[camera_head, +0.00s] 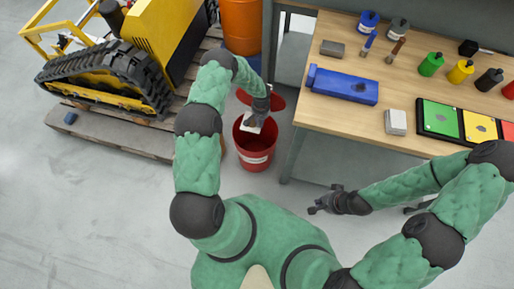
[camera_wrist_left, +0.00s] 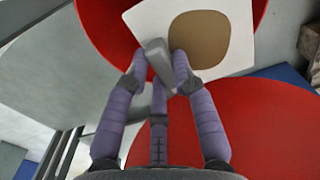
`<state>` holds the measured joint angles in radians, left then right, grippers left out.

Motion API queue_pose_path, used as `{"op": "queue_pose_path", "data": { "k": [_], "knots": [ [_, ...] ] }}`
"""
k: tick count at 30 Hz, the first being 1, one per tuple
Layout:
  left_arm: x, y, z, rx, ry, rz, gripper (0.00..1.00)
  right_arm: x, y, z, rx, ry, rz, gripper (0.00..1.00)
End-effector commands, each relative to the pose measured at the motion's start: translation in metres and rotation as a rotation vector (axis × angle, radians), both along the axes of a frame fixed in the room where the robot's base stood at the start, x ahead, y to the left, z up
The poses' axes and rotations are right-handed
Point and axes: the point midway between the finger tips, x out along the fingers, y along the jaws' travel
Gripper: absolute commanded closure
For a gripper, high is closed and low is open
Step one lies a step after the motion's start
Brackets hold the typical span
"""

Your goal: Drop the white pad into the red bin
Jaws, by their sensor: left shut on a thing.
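The red bin (camera_head: 254,158) stands on the floor left of the table, with a white label on its front. Its red lid (camera_head: 268,98) shows behind my left gripper. My left gripper (camera_head: 258,122) is shut on the white pad (camera_head: 246,127), which is over the bin's opening. In the left wrist view, the pad (camera_wrist_left: 238,62) is a white square with a tan round patch, gripped at one edge by my left gripper (camera_wrist_left: 160,65), with red surfaces around it. My right gripper (camera_head: 318,206) is low in front of the table, away from the bin; its fingers look spread and empty.
The wooden table (camera_head: 345,115) holds a blue vise-like block (camera_head: 343,86), a grey-white block (camera_head: 396,122), coloured bottles and coloured panels. An orange barrel (camera_head: 241,25) stands behind the bin. A yellow tracked machine (camera_head: 160,35) sits on a pallet at left. Floor at lower left is clear.

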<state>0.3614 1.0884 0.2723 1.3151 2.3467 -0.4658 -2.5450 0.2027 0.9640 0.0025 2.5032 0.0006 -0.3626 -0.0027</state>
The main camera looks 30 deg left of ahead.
Motion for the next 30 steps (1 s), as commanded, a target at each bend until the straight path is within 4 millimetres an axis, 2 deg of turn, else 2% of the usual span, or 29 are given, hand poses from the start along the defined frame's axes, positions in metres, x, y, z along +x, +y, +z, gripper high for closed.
{"op": "queue_pose_path", "data": {
  "k": [8,9,11,12,23,26,30],
  "knots": [
    [0.001,0.0,-0.001,0.0,-0.001,0.0,1.0,0.0,0.0,-0.001,0.0,0.0,0.0,1.0],
    [0.001,0.0,-0.001,0.0,-0.001,0.0,0.68,0.0,0.0,-0.001,0.0,0.0,0.0,1.0],
    [0.001,0.0,-0.001,0.0,-0.001,0.0,0.51,0.0,0.0,-0.001,0.0,0.0,0.0,1.0],
    [0.001,0.0,-0.001,0.0,-0.001,0.001,0.46,0.0,0.0,-0.001,0.0,0.0,0.0,1.0],
    [0.001,0.0,0.001,0.0,-0.002,0.0,0.46,0.0,0.0,-0.001,0.0,-0.001,0.0,1.0],
    [0.002,0.001,0.01,0.002,-0.003,0.0,0.46,0.0,0.0,-0.001,0.0,-0.001,0.0,1.0],
    [0.002,0.001,0.033,0.001,-0.005,0.0,0.46,0.0,0.0,-0.001,0.0,0.0,0.0,1.0]
  ]
}}
